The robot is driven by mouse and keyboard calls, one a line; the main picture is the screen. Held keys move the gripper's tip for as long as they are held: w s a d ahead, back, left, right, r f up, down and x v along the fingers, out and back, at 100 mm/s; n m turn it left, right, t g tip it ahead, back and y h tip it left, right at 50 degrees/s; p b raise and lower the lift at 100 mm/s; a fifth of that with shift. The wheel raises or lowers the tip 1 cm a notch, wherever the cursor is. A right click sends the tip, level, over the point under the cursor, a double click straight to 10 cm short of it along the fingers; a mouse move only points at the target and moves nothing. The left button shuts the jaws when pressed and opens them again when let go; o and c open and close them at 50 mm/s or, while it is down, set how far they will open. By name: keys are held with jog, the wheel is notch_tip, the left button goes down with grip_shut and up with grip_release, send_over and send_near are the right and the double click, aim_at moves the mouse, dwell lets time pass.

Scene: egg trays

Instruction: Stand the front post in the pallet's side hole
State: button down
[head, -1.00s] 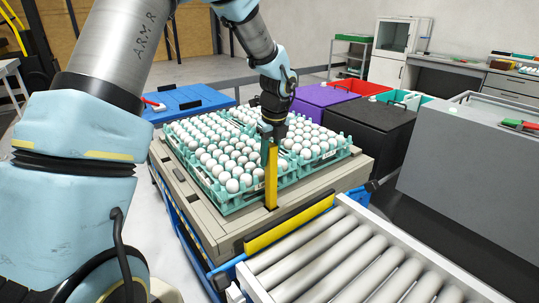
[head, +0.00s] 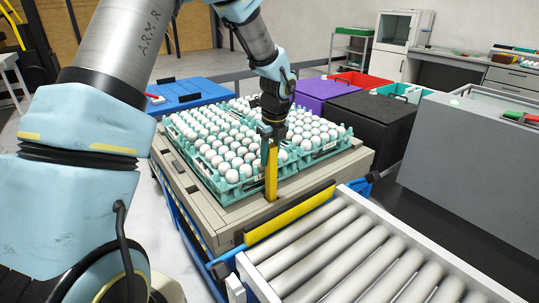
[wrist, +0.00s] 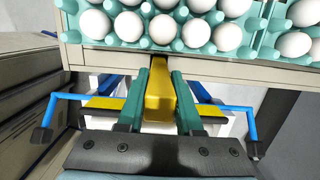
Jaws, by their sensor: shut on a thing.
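The yellow front post (head: 271,178) is upright, held in my gripper (head: 268,135) at the near edge of the beige pallet (head: 230,212). In the wrist view the post (wrist: 160,100) lies between the two green fingers of my gripper (wrist: 160,105), which are shut on it. Its far end meets the pallet's edge (wrist: 100,57), close beside the egg tray. The side hole is not visible, and I cannot tell whether the post's lower end is in it or only at the surface.
Teal trays of white eggs (head: 205,180) fill most of the pallet, close behind the post. A roller conveyor (head: 350,250) with a yellow-and-black bar (head: 290,215) stands in front. Dark and purple bins (head: 318,94) stand behind at right. A grey cabinet (head: 465,160) is at far right.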

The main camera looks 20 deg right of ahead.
jog(key=shift+f, duration=0.65)
jog(key=shift+c, duration=2.4)
grip_release()
jog(key=r, duration=0.3)
jog(key=s+r+b, duration=0.1)
jog(key=r, duration=0.3)
jog(key=r+b, duration=0.1)
jog(key=r, duration=0.2)
jog(key=shift+s+d+r, duration=0.25)
jog(key=shift+r, duration=0.1)
jog(key=s+a+f+n, duration=0.1)
jog(key=s+a+n, duration=0.2)
jog(key=a+n, duration=0.7)
jog(key=s+a+f+n, duration=0.2)
jog(key=s+a+n, duration=0.1)
jog(key=a+n, duration=0.8)
jog(key=s+a+f+n, duration=0.1)
jog(key=s+a+n, duration=0.3)
jog(key=a+n, duration=0.6)
jog(key=shift+a+f+n+h, duration=0.15)
jog(key=shift+a+n+h, duration=0.15)
jog(key=shift+n+h, duration=0.1)
